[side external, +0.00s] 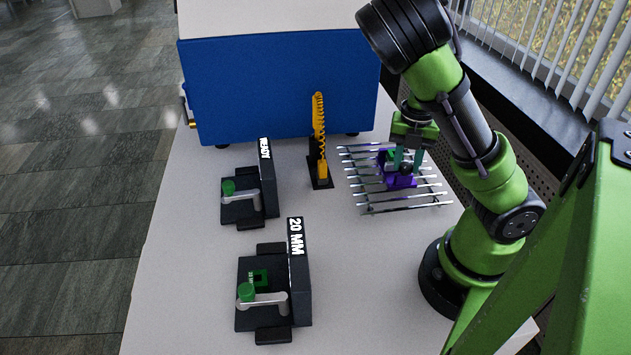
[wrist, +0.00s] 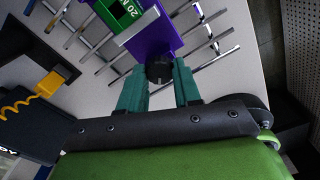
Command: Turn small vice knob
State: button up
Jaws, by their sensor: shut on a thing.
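The small purple vice (side external: 401,182) sits on a rack of metal rods at the right of the table. In the wrist view the purple vice body (wrist: 150,37) shows at the top, with a green block (wrist: 125,12) marked "20" in it. A round black knob (wrist: 160,69) sticks out from the vice's near end. My gripper (side external: 407,161) reaches down at the vice. In the wrist view my gripper's two teal fingers (wrist: 159,78) stand on either side of the knob, shut on it. The side view hides the knob behind the fingers.
The metal rod rack (side external: 434,204) lies under the vice. A yellow coiled piece (side external: 319,135) stands left of it. Two dark presses, one marked "READY" (side external: 265,185) and one "20 MM" (side external: 298,280), stand at left. A blue box (side external: 275,85) stands behind. The front middle table is clear.

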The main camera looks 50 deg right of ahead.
jog(key=m, duration=0.4)
jog(key=shift+m, duration=0.3)
jog(key=m, duration=0.4)
jog(key=shift+m, duration=0.3)
jog(key=m, duration=0.4)
jog(key=shift+m, duration=2.4)
jog(key=o, duration=1.1)
jog(key=shift+c, duration=0.2)
